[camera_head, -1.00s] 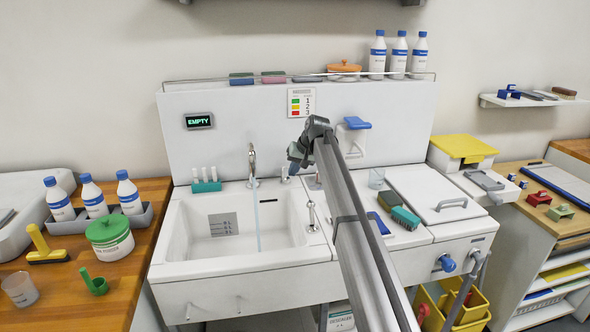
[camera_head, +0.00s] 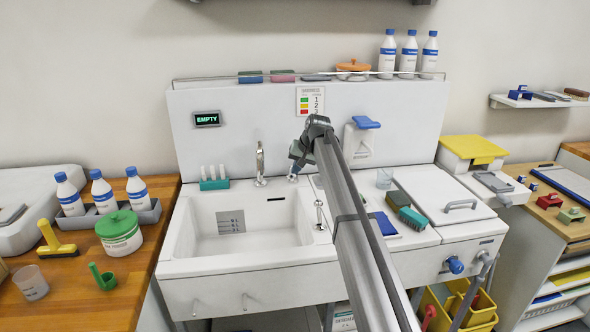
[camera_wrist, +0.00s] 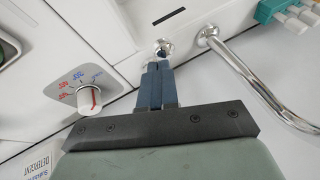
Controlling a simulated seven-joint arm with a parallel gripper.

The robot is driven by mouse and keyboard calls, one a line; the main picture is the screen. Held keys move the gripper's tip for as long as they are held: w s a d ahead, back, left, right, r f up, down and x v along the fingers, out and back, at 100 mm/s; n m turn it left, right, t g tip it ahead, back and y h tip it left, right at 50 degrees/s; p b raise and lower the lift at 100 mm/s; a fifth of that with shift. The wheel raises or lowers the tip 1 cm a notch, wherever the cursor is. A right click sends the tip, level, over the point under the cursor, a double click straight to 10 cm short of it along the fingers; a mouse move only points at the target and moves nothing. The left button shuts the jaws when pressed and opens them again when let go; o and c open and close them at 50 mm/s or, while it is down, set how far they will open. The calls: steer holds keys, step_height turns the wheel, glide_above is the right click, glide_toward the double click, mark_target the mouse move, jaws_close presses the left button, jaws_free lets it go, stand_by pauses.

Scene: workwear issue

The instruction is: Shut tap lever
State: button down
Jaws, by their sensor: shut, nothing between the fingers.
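The chrome tap (camera_head: 260,164) stands at the back of the white sink, and no water shows under its spout. In the wrist view the spout (camera_wrist: 252,82) curves away to the right. A small chrome fitting, apparently the tap lever (camera_wrist: 163,46), is just beyond my fingertips; touching or apart, I cannot tell. My gripper (camera_head: 293,172) is at the back rim, right of the tap, pointing down. In the wrist view my gripper (camera_wrist: 156,68) has its two blue-grey fingers together with nothing between them. My arm hides part of the counter.
The sink basin (camera_head: 172,236) is empty. A teal holder (camera_head: 214,185) stands left of the tap. A dial knob (camera_wrist: 89,99) sits beside my fingers. The panel display (camera_head: 207,119) reads EMPTY.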

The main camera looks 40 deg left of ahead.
steer(key=w+d+f+v, duration=0.1)
steer(key=v, duration=1.1)
steer(key=w+d+f+g+y, duration=0.45)
steer(key=w+g, duration=0.25)
steer(key=w, duration=0.2)
steer(key=shift+m, duration=0.4)
steer(key=x, duration=1.4)
steer(key=shift+a, duration=0.5)
